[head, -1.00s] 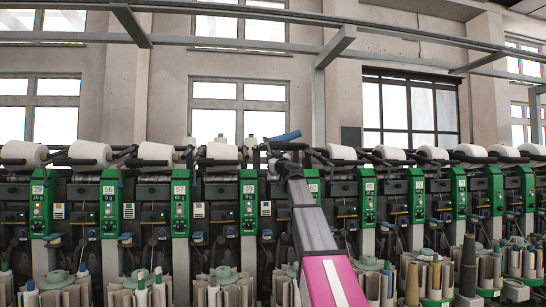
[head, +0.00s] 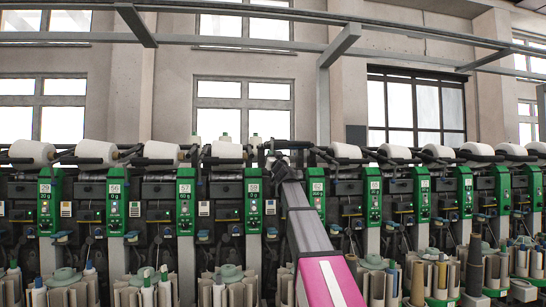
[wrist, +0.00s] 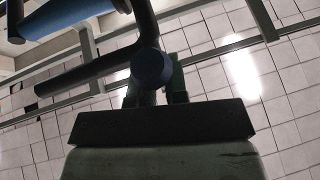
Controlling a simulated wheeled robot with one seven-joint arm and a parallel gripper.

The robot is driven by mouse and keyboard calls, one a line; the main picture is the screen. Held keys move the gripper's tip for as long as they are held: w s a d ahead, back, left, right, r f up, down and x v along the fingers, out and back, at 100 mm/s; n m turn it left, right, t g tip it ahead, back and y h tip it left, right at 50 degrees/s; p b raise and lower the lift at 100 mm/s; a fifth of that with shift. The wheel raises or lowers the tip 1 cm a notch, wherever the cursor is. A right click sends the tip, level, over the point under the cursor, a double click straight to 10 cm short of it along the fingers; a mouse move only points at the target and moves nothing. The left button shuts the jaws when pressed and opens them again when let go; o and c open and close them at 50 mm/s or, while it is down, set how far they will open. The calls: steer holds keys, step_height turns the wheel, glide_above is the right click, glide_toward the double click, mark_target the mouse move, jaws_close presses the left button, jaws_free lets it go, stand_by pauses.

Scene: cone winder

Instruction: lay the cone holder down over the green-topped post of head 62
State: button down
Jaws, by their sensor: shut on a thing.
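My gripper (head: 276,162) is at the end of my arm at the machine row, just left of head 62. In the wrist view my gripper (wrist: 154,88) is shut on the cone holder (wrist: 92,78), a dark bent bar with a round blue end and a blue tube (wrist: 70,14) at upper left. The green-topped post of head 62 (head: 317,192) stands just right of my gripper, partly behind my arm. In the head view the holder is mostly hidden or too dark to make out. I cannot tell whether it touches the post.
Similar winding heads stand on both sides, with green panels and white cones (head: 226,150) on top. The neighbouring green-topped post (head: 254,200) is close on the left. Bundles of tubes (head: 228,285) stand along the front. A grey beam (head: 340,45) runs overhead.

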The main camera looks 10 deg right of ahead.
steer(key=shift+w, duration=0.3)
steer(key=c, duration=1.1)
jaws_free()
steer(key=shift+c, duration=0.2)
steer(key=shift+s, duration=0.1)
steer(key=shift+s+d+f, duration=0.1)
steer(key=shift+s+f, duration=0.2)
steer(key=shift+s, duration=0.2)
steer(key=v, duration=0.9)
steer(key=shift+s+f, duration=0.15)
steer(key=shift+f, duration=0.05)
steer(key=shift+f, duration=0.1)
